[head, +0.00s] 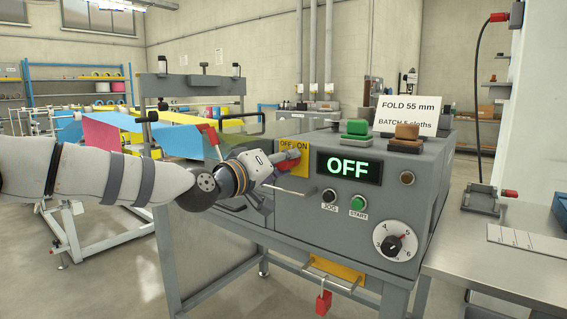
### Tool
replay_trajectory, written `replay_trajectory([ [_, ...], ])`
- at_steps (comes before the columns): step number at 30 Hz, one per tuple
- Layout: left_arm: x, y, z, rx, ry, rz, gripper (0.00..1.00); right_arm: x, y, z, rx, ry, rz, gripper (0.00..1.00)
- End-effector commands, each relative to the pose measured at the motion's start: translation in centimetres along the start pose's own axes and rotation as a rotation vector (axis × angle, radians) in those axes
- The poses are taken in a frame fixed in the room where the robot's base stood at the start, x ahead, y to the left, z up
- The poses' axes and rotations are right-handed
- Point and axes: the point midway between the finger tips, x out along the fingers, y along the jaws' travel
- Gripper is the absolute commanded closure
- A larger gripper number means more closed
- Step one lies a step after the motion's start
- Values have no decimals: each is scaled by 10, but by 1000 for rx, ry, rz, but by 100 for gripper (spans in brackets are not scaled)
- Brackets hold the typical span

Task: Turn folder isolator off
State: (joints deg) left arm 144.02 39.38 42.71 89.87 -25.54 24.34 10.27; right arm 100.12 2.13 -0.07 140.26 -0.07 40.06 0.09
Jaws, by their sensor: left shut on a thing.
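The folder isolator is a red handle (285,163) on a yellow plate (299,146) marked OFF and ON, at the left of the grey control box (312,208). My left gripper (279,169) is at the plate and shut on the red handle, hiding much of it. The handle's exact angle is hard to tell behind the fingers. The display (348,167) beside the plate reads OFF in green. My right gripper is not in view.
Jog (329,195) and start (358,203) buttons and a numbered dial (394,241) sit on the box front. Green (355,130) and brown (404,138) blocks and a sign (407,113) stand on top. A red padlock (323,302) hangs below. A steel table (470,255) stands right.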

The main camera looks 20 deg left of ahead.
Motion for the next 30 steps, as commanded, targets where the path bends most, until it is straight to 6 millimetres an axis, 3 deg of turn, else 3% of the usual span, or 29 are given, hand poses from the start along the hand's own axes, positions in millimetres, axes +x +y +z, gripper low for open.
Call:
replay_trajectory([
  [18,0,-1,3,-560,-5,-3,96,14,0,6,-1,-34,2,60],
  [30,0,0,2,-775,-5,-2,96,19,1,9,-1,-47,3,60],
])
